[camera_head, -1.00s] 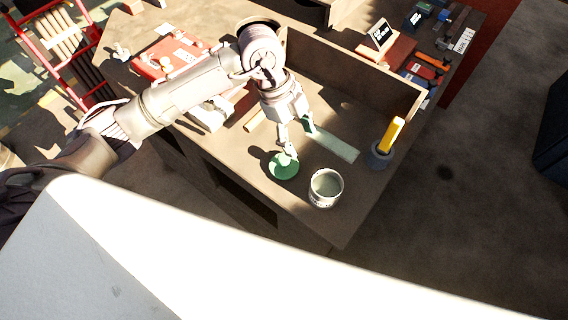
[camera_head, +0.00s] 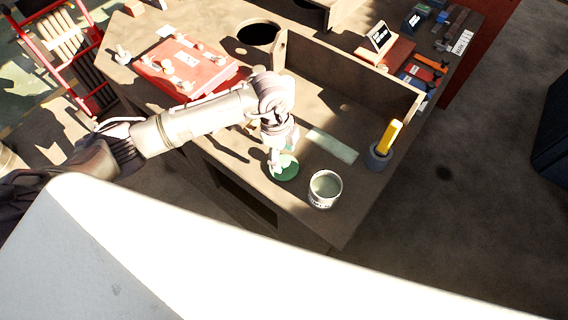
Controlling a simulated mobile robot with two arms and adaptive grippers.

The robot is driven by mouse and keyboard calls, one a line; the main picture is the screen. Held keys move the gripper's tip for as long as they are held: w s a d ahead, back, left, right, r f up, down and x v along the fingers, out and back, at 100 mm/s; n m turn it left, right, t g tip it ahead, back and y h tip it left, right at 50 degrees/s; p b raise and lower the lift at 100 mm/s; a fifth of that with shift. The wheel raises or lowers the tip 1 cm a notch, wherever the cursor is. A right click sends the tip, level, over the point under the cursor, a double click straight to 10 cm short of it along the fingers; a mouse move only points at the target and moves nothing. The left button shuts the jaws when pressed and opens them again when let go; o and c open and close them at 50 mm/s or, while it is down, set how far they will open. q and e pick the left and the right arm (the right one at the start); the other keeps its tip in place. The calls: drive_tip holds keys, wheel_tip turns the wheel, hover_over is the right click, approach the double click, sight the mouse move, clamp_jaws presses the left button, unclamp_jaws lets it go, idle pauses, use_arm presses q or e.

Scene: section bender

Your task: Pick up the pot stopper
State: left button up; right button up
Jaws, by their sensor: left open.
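The pot stopper looks to be the round green disc (camera_head: 287,171) lying on the brown workbench near its front edge. A white open pot (camera_head: 325,188) stands just to its right. My left gripper (camera_head: 281,167) points down right over the disc, with its fingers open and low at the disc's left and upper part. The fingers and wrist hide part of the disc. I cannot tell whether a finger touches it. My right gripper is not in view.
A pale green flat strip (camera_head: 332,146) lies behind the pot. A grey holder (camera_head: 377,158) with a yellow item stands at the right edge. A red box (camera_head: 180,66) sits at the back left. A low wooden wall (camera_head: 350,72) bounds the bench behind.

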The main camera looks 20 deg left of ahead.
use_arm(q)
drive_tip(key=shift+d+f, duration=0.15)
drive_tip(key=shift+f, duration=0.55)
drive_tip(key=shift+d+f, duration=0.1)
drive_tip(key=shift+f, duration=0.6)
clamp_jaws()
drive_tip(key=shift+r, duration=0.2)
